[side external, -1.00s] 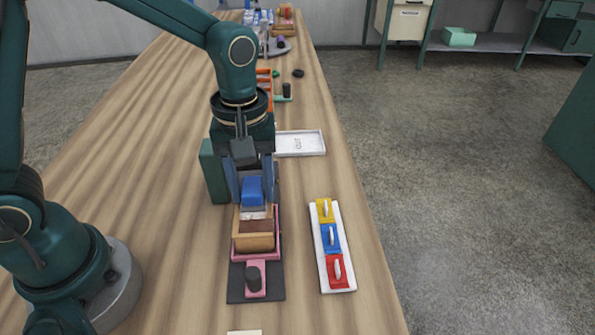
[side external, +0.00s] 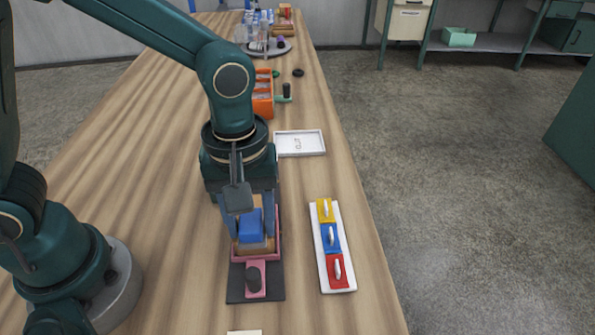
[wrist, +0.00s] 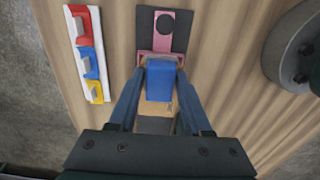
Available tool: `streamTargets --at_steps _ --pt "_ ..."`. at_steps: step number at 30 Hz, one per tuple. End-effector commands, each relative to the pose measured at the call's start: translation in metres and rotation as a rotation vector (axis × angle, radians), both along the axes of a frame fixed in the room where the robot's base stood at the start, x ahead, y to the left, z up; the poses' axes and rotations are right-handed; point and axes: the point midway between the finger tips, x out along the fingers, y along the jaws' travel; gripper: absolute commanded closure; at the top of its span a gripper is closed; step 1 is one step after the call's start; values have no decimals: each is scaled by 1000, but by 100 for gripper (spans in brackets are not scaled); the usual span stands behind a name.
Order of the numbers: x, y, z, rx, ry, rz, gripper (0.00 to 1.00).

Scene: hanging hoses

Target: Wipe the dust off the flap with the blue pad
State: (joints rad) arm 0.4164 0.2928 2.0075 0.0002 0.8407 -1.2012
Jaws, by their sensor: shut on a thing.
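My gripper (side external: 250,232) is shut on a blue block-like pad (side external: 250,222), which also shows between the fingers in the wrist view (wrist: 160,82). The pad is over a tan and brown wooden piece (wrist: 158,111), which seems to be the flap, set in a pink frame (side external: 278,240). The pad and fingers hide most of the flap. I cannot tell whether the pad touches it, and I cannot make out any dust. The pink frame continues into a dark base plate (side external: 236,284) with a dark round knob (side external: 253,278).
A white strip (side external: 325,271) to the right carries yellow, blue and red pieces with pale handles. A white tray (side external: 322,143) and an orange rack (side external: 261,106) stand farther back. Bottles (side external: 262,22) crowd the far end. The tabletop's right edge is close to the strip.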

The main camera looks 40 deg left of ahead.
Motion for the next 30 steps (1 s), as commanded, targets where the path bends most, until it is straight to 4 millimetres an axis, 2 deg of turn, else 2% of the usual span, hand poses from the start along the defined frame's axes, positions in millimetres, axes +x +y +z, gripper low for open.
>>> streamTargets --at_steps 2,4,21,30 --pt "0 0 4 -1 1 1 100" --pt "1 -1 24 -4 -8 1 100" --pt "1 0 73 -1 -3 1 100" --pt "-1 0 82 0 0 1 100"
